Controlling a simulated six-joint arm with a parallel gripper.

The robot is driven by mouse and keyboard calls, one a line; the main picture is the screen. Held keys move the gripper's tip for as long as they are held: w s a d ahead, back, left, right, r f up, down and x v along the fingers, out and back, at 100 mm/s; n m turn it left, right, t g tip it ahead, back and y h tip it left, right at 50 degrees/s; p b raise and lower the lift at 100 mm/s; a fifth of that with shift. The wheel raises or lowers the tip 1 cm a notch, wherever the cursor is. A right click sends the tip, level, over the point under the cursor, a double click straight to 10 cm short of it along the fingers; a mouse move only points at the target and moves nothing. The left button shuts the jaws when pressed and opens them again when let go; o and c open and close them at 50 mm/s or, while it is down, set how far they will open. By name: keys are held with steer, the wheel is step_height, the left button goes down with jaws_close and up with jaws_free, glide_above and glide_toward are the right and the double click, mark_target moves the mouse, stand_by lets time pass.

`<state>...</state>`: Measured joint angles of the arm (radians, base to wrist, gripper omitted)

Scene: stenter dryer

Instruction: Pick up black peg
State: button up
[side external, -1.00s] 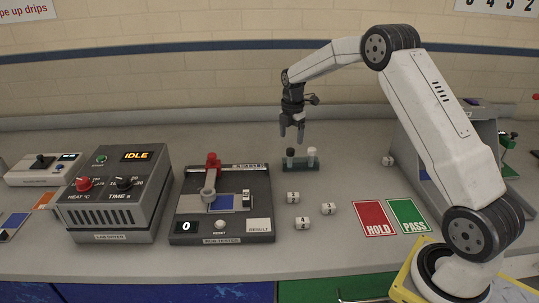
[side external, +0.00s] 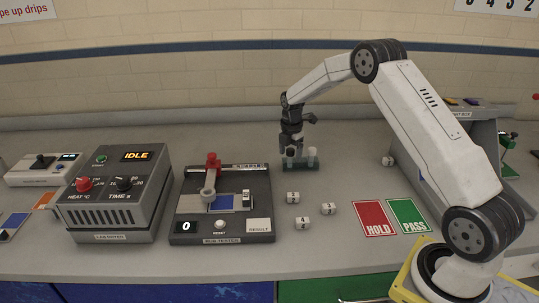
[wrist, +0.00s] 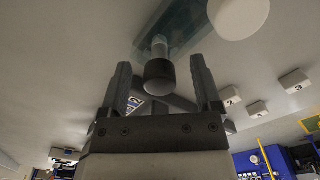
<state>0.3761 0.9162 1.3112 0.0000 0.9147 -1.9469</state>
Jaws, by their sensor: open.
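The black peg (side external: 290,153) stands upright in a small teal holder (side external: 301,168) on the bench. In the wrist view its dark round cap (wrist: 160,77) shows between the two fingers of my gripper (wrist: 161,66), with a paler stem behind it. My gripper (side external: 291,147) is open and points down over the black peg, a finger on either side, with gaps to both. A peg with a white top (side external: 312,152) stands just right of it in the same holder; its white top (wrist: 238,14) is large in the wrist view. The fingers partly hide the black peg from the side.
Numbered white cubes (side external: 302,222) lie in front of the holder. The rub tester (side external: 222,205) stands to the left, with the lab dryer (side external: 115,195) beyond. Red HOLD (side external: 375,218) and green PASS (side external: 408,215) cards lie to the right.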

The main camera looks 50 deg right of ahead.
stand_by(0.4)
jaws_close()
steer(key=shift+r, duration=0.1)
steer(key=shift+r, duration=0.9)
steer(key=s+a+r, duration=0.4)
steer(key=s+r, duration=0.7)
steer(key=s, duration=0.2)
steer(key=shift+s+a, duration=0.15)
